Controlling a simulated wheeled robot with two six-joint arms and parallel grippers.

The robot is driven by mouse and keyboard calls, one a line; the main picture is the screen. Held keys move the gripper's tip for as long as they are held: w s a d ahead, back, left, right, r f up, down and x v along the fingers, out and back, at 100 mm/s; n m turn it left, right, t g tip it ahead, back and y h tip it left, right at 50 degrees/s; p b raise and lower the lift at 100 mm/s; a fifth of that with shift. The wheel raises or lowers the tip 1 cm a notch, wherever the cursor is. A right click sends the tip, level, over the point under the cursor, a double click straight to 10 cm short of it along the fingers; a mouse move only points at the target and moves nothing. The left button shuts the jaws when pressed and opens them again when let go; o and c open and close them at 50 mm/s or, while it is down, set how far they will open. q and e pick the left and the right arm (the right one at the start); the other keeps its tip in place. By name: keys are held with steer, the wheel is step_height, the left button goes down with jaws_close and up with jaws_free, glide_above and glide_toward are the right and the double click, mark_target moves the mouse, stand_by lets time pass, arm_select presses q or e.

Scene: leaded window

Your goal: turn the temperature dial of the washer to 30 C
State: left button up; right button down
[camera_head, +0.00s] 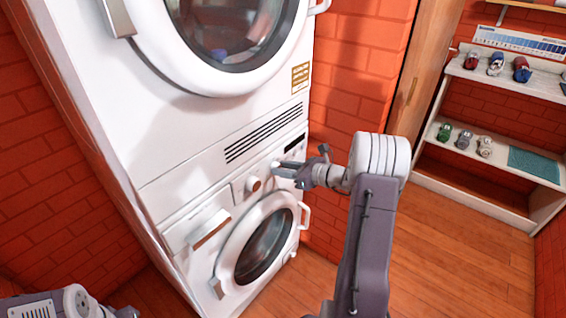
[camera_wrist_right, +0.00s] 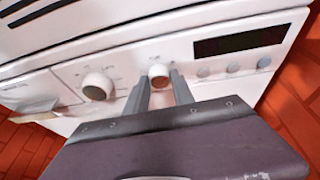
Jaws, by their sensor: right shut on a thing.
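The white washer (camera_head: 237,208) is the lower machine of a stack, with a round door. Its control panel (camera_wrist_right: 128,62) fills the upper part of the right wrist view. Two round knobs show there: a larger one on the left (camera_wrist_right: 97,86) and a smaller dial (camera_wrist_right: 159,75) on the right. My right gripper (camera_head: 277,171) reaches the panel from the right. In the wrist view its fingers are on either side of the smaller dial, shut on it. The marks around the dial are too blurred to read. My left arm shows only partly at the bottom left; its fingers cannot be made out.
A dark display (camera_wrist_right: 240,41) and several small buttons lie right of the dial. A second white machine (camera_head: 150,125) sits above the washer. A shelf unit (camera_head: 487,141) with toy cars stands at the right. The wooden floor (camera_head: 455,250) between is clear.

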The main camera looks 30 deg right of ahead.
stand_by(0.4)
steer(key=c, duration=1.1)
jaws_free()
steer(key=p+v, duration=0.2)
steer(key=v, duration=0.7)
steer(key=shift+p, duration=0.3)
